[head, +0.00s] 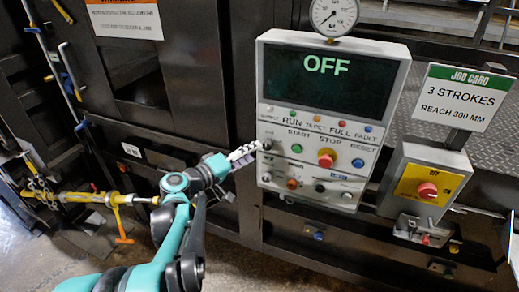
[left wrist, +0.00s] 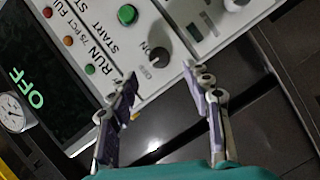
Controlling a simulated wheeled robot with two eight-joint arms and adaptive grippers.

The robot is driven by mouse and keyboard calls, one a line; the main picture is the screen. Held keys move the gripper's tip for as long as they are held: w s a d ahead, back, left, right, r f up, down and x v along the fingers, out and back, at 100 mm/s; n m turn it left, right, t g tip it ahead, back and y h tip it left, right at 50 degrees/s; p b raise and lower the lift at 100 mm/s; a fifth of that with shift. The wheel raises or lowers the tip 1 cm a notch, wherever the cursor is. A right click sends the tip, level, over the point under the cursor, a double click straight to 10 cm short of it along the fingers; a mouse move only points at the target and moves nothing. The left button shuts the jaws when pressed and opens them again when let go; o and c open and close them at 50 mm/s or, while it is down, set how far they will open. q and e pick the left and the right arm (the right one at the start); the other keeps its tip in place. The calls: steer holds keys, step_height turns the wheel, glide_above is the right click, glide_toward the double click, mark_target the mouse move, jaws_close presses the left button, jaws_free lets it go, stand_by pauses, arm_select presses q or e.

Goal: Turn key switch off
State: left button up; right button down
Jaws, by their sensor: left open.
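The control panel (head: 325,125) has a dark display (head: 330,78) reading OFF in green. The key switch (left wrist: 158,58) is a small dark round knob with an "ON" label beside it. It shows in the left wrist view between and just beyond my fingertips. In the head view it is at the panel's left edge, partly hidden by my gripper. My left gripper (head: 246,153) is open in front of it; its two fingers also show apart in the left wrist view (left wrist: 160,75). I cannot tell whether a fingertip touches the panel. My right gripper is not in view.
A green START button (head: 296,148), red STOP button (head: 326,158) and blue RESET button (head: 358,163) sit right of the switch. A yellow box with a red knob (head: 427,190) stands at the right. A gauge (head: 334,14) tops the panel. A yellow bar (head: 85,197) lies left.

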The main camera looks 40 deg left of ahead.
arm_select(q)
steer(key=s, duration=0.5)
steer(key=shift+s+a+r, duration=0.35)
steer(key=shift+a+r, duration=0.05)
steer(key=d+f+m+g+h+b, duration=0.2)
steer(key=d+f+m+g+b, duration=0.55)
steer(key=d+f, duration=1.05)
steer(key=s+d+f+m+y+b, duration=0.2)
steer(key=s+f+b, duration=0.1)
steer(key=f+b, duration=0.2)
steer(key=s+d+f+m+g+y+b, duration=0.1)
steer(key=s+d+f+m+y+b, duration=0.1)
steer(key=f, duration=0.6)
steer(key=s+d+b, duration=0.1)
steer(key=s+b, duration=0.1)
steer(key=b, duration=0.1)
steer(key=shift+d+f, duration=0.15)
steer(key=shift+f, duration=0.25)
steer(key=shift+g, duration=0.25)
